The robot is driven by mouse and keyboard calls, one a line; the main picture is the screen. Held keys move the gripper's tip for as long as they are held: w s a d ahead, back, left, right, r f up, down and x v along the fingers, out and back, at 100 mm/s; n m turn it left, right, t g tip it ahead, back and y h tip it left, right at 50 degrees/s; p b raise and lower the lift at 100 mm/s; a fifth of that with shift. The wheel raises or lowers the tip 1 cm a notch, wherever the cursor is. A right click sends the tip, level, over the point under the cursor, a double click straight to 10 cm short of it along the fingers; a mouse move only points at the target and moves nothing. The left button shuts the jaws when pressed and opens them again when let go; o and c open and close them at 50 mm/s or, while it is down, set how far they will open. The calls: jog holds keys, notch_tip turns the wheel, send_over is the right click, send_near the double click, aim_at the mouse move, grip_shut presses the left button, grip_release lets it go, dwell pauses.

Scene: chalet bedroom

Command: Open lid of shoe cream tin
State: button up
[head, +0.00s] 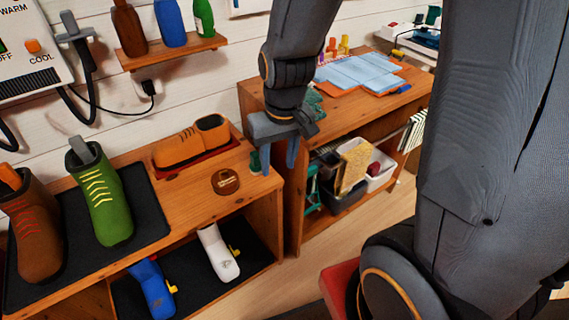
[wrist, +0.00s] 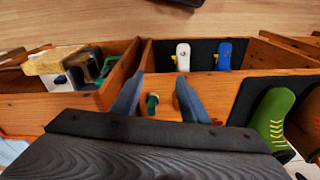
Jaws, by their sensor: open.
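The shoe cream tin (head: 226,182) is a small round brown tin with a pale label mark, lying flat on the wooden shoe bench (head: 185,205). Its lid appears to be on. My gripper (head: 278,170) is open and empty, with fingers pointing down, to the right of the tin near the bench's right end, apart from it. In the wrist view my fingers (wrist: 158,78) are spread, and a small green object (wrist: 152,103) shows between them. That green object also shows left of my gripper in the head view (head: 254,162). I cannot make out the tin in the wrist view.
A green boot (head: 100,195) and a brown boot (head: 35,230) stand on a dark mat at left. White (head: 218,252) and blue (head: 152,288) shoes sit below. A wooden desk (head: 350,125) stands at right.

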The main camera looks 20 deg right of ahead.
jog(key=shift+s+d+r, duration=0.25)
jog(key=shift+s+d, duration=0.3)
jog(key=shift+s, duration=0.25)
